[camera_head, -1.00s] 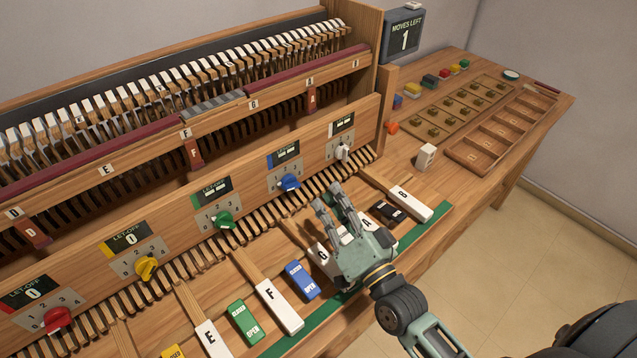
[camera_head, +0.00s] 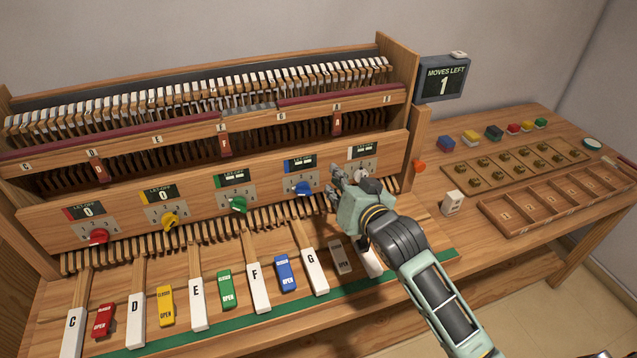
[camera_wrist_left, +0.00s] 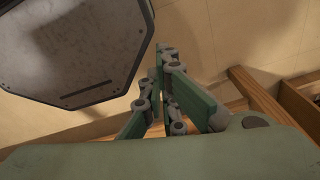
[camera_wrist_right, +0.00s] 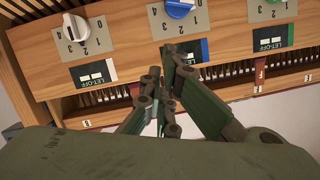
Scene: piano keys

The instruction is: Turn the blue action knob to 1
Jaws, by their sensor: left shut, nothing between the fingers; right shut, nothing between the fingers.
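The blue knob (camera_head: 303,187) sits on the upright wooden panel, between the green and white knobs, below a display with a blue mark (camera_head: 300,164). In the right wrist view the blue knob (camera_wrist_right: 180,8) is cut by the top edge, with numbers beside it; its exact setting is unclear. My right gripper (camera_head: 335,182) is shut and empty, just right of the blue knob in the head view. In the right wrist view its closed tips (camera_wrist_right: 168,52) overlap the blue-marked display, apart from the knob. My left gripper (camera_wrist_left: 166,52) is shut and empty, seen only in its wrist view.
The white knob (camera_head: 362,175) is partly behind my right gripper. The green knob (camera_head: 238,204) is further left. Piano keys and coloured open/closed switches lie below the panel. A sign (camera_head: 444,82) reads "MOVES LEFT 1". An empty-slotted tray (camera_head: 490,204) lies right.

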